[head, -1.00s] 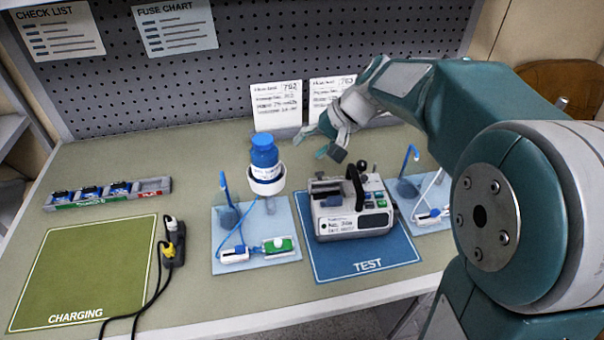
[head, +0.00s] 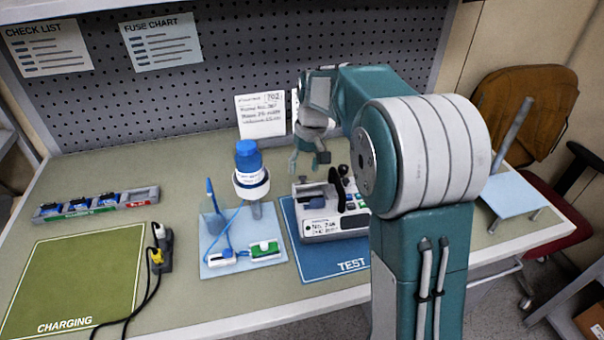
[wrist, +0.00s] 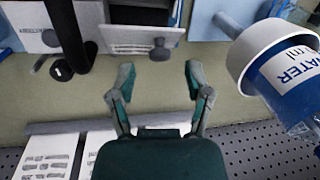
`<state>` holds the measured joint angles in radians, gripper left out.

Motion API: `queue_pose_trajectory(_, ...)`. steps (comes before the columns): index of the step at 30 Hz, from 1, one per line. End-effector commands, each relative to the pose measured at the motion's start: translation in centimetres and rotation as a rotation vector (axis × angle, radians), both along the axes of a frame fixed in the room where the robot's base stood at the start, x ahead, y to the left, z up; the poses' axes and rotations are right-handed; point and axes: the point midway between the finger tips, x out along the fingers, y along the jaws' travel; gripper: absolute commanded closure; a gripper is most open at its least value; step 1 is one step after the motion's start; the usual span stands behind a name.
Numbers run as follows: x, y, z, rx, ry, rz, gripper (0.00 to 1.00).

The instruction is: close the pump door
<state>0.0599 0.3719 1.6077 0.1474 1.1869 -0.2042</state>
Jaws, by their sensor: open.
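The pump (head: 318,222), a white box with a black carry handle (head: 335,190), stands on the blue TEST mat (head: 318,264). My arm hides its right part. In the wrist view, a pale panel with a round grey knob (wrist: 160,49), seemingly the pump door (wrist: 130,38), shows at the top beside the black handle. How far it stands open is hard to tell. My gripper (head: 309,163) is open and empty, behind and above the pump in the head view. In the wrist view my gripper's fingers (wrist: 158,82) are spread below the knob, apart from it.
A blue-capped water bottle (head: 249,168) sits in a white ring holder left of the pump; it is close on the right in the wrist view (wrist: 290,75). Cards (head: 262,117) stand behind. The green CHARGING mat (head: 75,280) is clear. A chair (head: 520,110) is at right.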

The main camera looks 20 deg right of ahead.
Motion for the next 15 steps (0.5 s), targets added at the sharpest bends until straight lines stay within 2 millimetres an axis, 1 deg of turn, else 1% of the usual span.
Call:
queue_pose_trajectory(1, 0.0, 0.1, -0.8, 0.001, 0.003, 0.000, 0.35)
queue_pose_trajectory(3, 0.0, 0.3, -1.6, 0.000, 0.001, 0.000, 0.35)
queue_pose_trajectory(6, 0.0, 0.4, -2.3, 0.000, 0.000, 0.000, 0.35)
queue_pose_trajectory(15, 0.0, 0.4, -2.6, 0.000, -0.001, 0.000, 0.35)
